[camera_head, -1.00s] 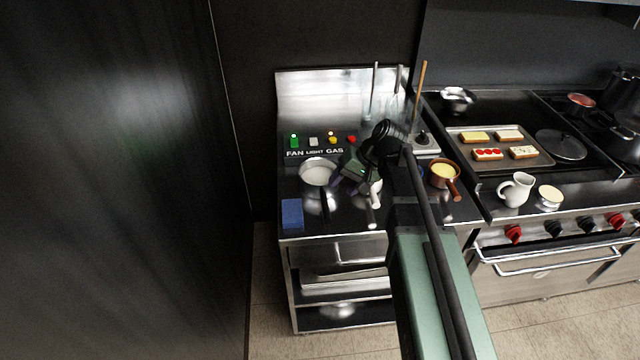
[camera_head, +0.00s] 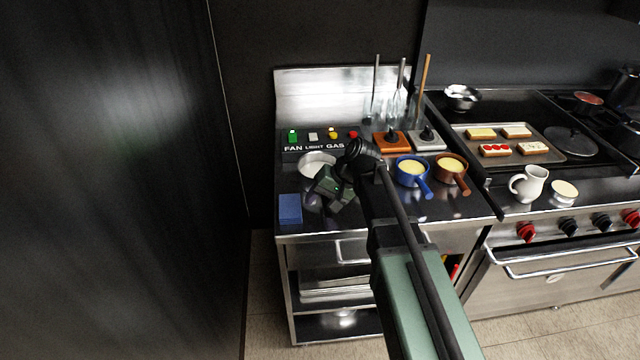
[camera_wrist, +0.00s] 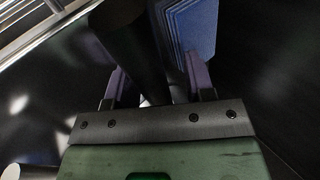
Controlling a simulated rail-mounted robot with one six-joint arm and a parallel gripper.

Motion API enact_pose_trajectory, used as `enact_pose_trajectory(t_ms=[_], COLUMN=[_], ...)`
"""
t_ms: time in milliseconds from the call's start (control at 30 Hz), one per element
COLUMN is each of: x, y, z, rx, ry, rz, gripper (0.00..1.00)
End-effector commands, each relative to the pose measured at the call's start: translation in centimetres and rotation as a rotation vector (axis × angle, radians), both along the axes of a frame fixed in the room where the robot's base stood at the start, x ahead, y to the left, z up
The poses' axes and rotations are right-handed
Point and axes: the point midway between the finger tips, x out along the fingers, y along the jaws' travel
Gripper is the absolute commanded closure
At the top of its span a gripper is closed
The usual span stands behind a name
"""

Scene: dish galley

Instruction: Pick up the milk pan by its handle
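The milk pan (camera_head: 317,160), a round pale pan, stands on the left part of the steel counter. My gripper (camera_head: 314,201) is low over the counter just in front of it and hides its handle in the head view. In the wrist view a thick dark bar, which looks like the pan's handle (camera_wrist: 133,45), runs between the two purple fingers of my gripper (camera_wrist: 157,66). The fingers are apart, one on each side of the bar, with a gap visible at least on the right. The bar's lower end is hidden by the gripper body.
A stack of blue pads (camera_head: 290,209) lies close left of my gripper; it also shows in the wrist view (camera_wrist: 190,28). A blue pot (camera_head: 411,170) and a brown pot (camera_head: 450,167) stand to the right. The control panel (camera_head: 315,146) is behind the pan.

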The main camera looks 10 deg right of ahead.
Motion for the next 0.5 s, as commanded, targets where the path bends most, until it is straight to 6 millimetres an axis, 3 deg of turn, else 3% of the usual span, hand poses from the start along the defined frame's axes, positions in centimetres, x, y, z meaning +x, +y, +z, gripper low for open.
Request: enact_pose_trajectory(t_ms=[33,300,500], x=[0.0,0.01,0.02], y=[-0.01,-0.03,-0.02], z=[0.05,0.06,0.08], rx=[0.0,0.0,0.001], ry=[0.0,0.0,-0.001], rz=[0.0,0.0,0.0], gripper=[0.58,1.0,1.0])
